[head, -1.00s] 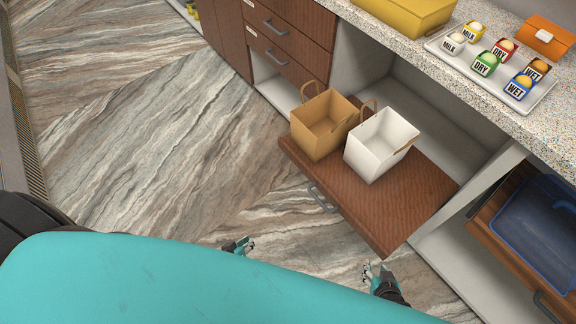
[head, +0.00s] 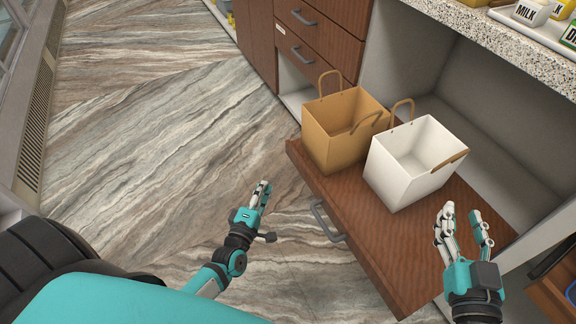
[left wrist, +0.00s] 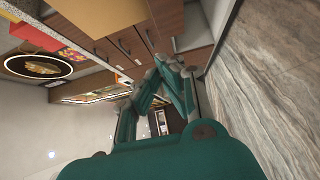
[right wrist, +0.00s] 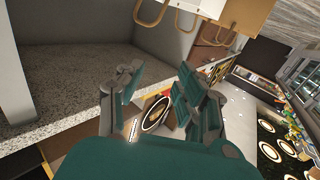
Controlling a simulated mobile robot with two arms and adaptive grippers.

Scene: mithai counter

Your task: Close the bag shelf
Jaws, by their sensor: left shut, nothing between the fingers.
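The bag shelf (head: 415,245) is a brown wooden pull-out board, standing out from the counter, with a grey bar handle (head: 325,220) on its front. A tan bag (head: 335,135) and a white bag (head: 405,170) stand upright on it. My left gripper (head: 263,188) is shut and empty, over the floor to the left of the shelf's front, apart from the handle. My right gripper (head: 462,212) is open and empty, above the shelf's right end, to the right of the white bag. In the right wrist view its fingers (right wrist: 155,82) are spread, with bag handles beyond.
The open cavity (head: 470,100) lies behind the shelf under the speckled countertop (head: 480,30). Closed drawers (head: 318,45) stand to the left of it. A wooden drawer edge (head: 550,295) shows at the lower right. The marbled floor (head: 150,130) to the left is clear.

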